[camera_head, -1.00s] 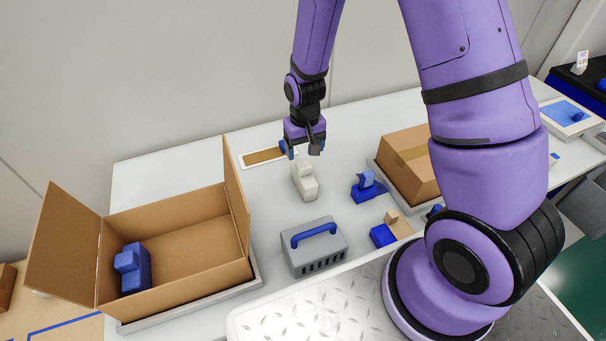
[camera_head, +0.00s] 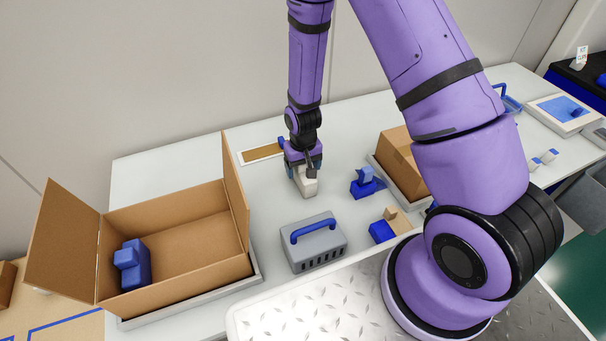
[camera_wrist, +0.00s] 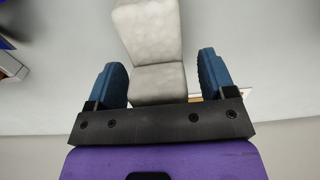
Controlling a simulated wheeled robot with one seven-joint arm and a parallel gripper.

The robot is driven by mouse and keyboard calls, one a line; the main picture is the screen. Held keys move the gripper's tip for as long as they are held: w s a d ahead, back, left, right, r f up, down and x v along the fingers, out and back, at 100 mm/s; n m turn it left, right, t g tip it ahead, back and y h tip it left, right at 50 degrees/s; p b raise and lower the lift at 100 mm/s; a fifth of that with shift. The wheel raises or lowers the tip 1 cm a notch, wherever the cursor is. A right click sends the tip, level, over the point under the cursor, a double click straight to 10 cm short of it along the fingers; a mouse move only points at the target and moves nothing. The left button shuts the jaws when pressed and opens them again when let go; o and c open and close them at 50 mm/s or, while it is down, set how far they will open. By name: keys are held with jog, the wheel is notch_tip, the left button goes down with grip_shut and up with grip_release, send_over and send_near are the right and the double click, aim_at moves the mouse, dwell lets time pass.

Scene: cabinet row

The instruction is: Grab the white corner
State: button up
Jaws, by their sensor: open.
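The white corner (camera_head: 309,188) is a pale, blocky piece on the light table, partly hidden by my gripper in the head view. In the wrist view the white corner (camera_wrist: 155,45) extends from the top edge down to between my fingers. My gripper (camera_head: 304,171) is low over it, pointing down. In the wrist view my gripper (camera_wrist: 162,80) is open, with one blue finger on each side of the piece and a visible gap on both sides.
An open cardboard box (camera_head: 185,232) holding a blue block (camera_head: 133,266) stands at left. A grey case with a blue handle (camera_head: 314,245) is in front. Blue pieces (camera_head: 367,184) and another cardboard box (camera_head: 402,163) lie to the right. The back left of the table is clear.

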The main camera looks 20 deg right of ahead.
jog(key=shift+f, duration=0.1)
jog(key=c, duration=1)
